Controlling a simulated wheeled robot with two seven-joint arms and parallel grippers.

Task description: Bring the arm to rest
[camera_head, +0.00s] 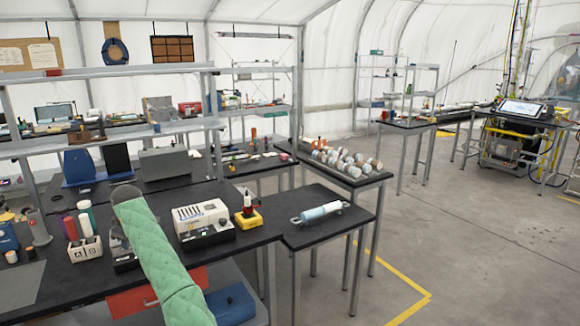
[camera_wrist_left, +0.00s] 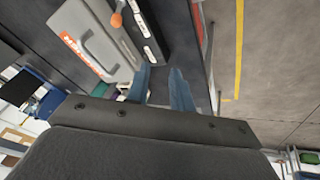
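My left arm (camera_head: 160,255) in its green quilted sleeve reaches up from the bottom of the head view over the black workbench (camera_head: 190,188). Its far end is near the left part of the bench, and the sleeve hides the fingers there. In the left wrist view my left gripper (camera_wrist_left: 161,88) has two blue-grey fingers standing apart, with nothing between them. A light grey device with a handle (camera_wrist_left: 92,48) and an orange label lies beyond the left finger; I cannot tell whether they touch. My right gripper is not in view.
A white instrument (camera_head: 203,222) and a yellow-based item (camera_head: 247,215) stand right of the arm. A white holder with bottles (camera_head: 86,248) is on its left. A lower side table (camera_head: 325,232) carries a cylinder. The grey floor (camera_head: 480,255) is open at right.

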